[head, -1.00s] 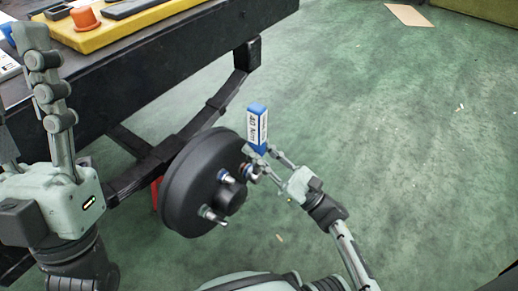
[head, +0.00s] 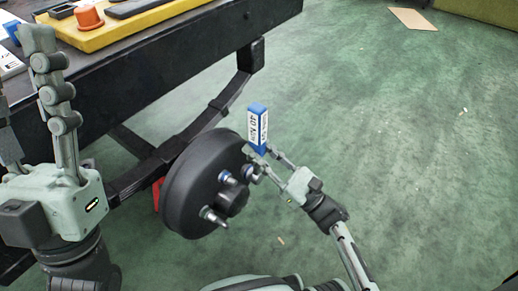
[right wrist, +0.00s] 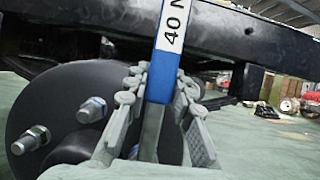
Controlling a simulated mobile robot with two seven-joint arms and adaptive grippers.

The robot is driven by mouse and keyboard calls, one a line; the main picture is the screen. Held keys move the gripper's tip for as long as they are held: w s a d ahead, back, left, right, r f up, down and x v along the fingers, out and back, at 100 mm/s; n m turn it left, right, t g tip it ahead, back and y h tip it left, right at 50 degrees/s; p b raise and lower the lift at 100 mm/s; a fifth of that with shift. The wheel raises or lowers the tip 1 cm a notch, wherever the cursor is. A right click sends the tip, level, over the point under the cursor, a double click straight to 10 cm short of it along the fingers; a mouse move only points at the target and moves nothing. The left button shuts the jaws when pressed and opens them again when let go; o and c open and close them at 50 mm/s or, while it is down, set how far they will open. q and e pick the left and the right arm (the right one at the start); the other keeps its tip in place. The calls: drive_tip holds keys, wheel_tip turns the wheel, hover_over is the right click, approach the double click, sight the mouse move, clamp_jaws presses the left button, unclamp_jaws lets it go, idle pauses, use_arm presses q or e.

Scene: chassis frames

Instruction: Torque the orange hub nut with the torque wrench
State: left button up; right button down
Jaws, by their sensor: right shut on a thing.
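The torque wrench shows as a blue bar with a white "40 N" label (head: 257,128), standing roughly upright beside the black hub drum (head: 190,190). My right gripper (head: 262,155) is shut on the wrench; the right wrist view shows its fingers on both sides of the wrench (right wrist: 172,38). The wrench's lower end is hidden behind the fingers. Silver studs or nuts (head: 212,215) stick out of the hub face. I cannot make out an orange nut on the hub. My left gripper (head: 22,85) is open and empty, fingers up, at the left.
A dark chassis frame or bench (head: 150,60) runs across the upper left, with a yellow tray (head: 75,38) on it. An orange round piece (head: 88,17) sits on the tray.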

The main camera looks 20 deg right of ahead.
drive_tip(key=shift+w+a+r+b, duration=0.1)
drive_tip(key=shift+w+a+b, duration=0.1)
drive_tip(key=shift+b, duration=0.1)
idle(0.6)
drive_tip(key=shift+w+d+m+t+h+p, duration=0.2)
drive_tip(key=shift+w+d+m+t+h, duration=0.15)
drive_tip(key=shift+m, duration=0.4)
drive_tip(key=shift+w+d+m+t+h+p, duration=0.15)
drive_tip(key=shift+w+d+m+h+p, duration=0.2)
drive_tip(key=shift+m, duration=0.4)
drive_tip(key=shift+w+d+m+t+h, duration=0.1)
drive_tip(key=shift+d+m+t+h, duration=0.3)
drive_tip(key=shift+m, duration=0.3)
drive_tip(key=shift+w, duration=0.1)
drive_tip(key=shift+w+d+f+m+h, duration=0.15)
drive_tip(key=shift+d+f+m+h, duration=0.15)
drive_tip(key=shift+m, duration=0.3)
drive_tip(key=shift+a, duration=0.1)
